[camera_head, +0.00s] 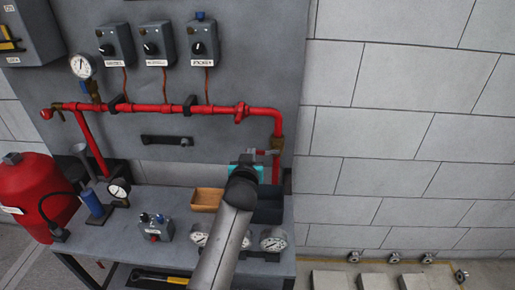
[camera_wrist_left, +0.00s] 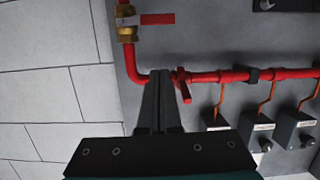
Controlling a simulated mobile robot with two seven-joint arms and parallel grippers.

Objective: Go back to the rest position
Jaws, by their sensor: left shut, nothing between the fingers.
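My left gripper (camera_head: 246,160) is at the far end of my grey arm, which rises from the bottom centre of the head view. It is in front of the lower right end of the red pipe (camera_head: 180,108). In the left wrist view the gripper (camera_wrist_left: 158,76) has its dark fingers together with nothing between them. There the fingertips overlap the lower edge of the red pipe (camera_wrist_left: 220,77) near its bend; I cannot tell whether they touch it. My right gripper is in neither view.
A bench (camera_head: 120,235) below holds an orange-brown tray (camera_head: 206,199), a dark bin (camera_head: 268,213), several gauges and a small switch box (camera_head: 155,228). Switch boxes (camera_head: 157,43) hang on the grey panel. A red tank (camera_head: 35,185) stands left. The right wall (camera_head: 400,130) is bare.

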